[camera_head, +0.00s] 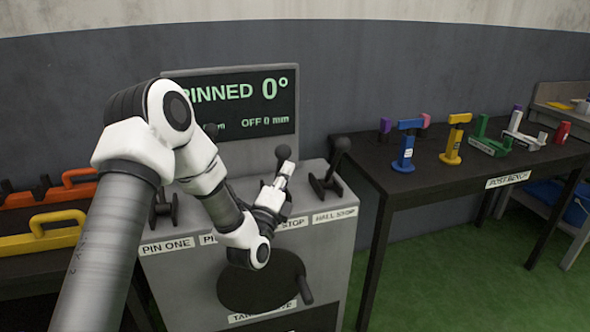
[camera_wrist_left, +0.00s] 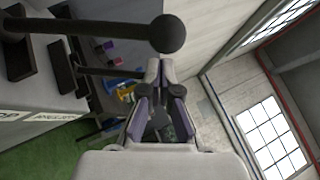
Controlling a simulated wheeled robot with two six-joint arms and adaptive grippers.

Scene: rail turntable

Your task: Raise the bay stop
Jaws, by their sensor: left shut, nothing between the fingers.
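The console (camera_head: 325,255) carries a row of black levers with ball knobs. The label ending in STOP (camera_head: 292,223) is partly hidden by my left arm. The lever knob above it, taken as the bay stop's (camera_head: 283,152), stands just beyond my fingertips. My left gripper (camera_head: 286,168) is shut and empty beside this lever. In the left wrist view, a near lever with a ball knob (camera_wrist_left: 166,33) crosses above the shut fingertips (camera_wrist_left: 160,66). I cannot tell whether they touch. The hall stop lever (camera_head: 341,145) stands to the right. My right gripper is not in view.
The console screen (camera_head: 240,105) reads PINNED 0°. A dark turning wheel (camera_head: 262,285) with a handle is below. The post bench (camera_head: 430,185) at right holds several coloured posts. Orange (camera_head: 60,190) and yellow (camera_head: 45,235) handled pieces lie at left.

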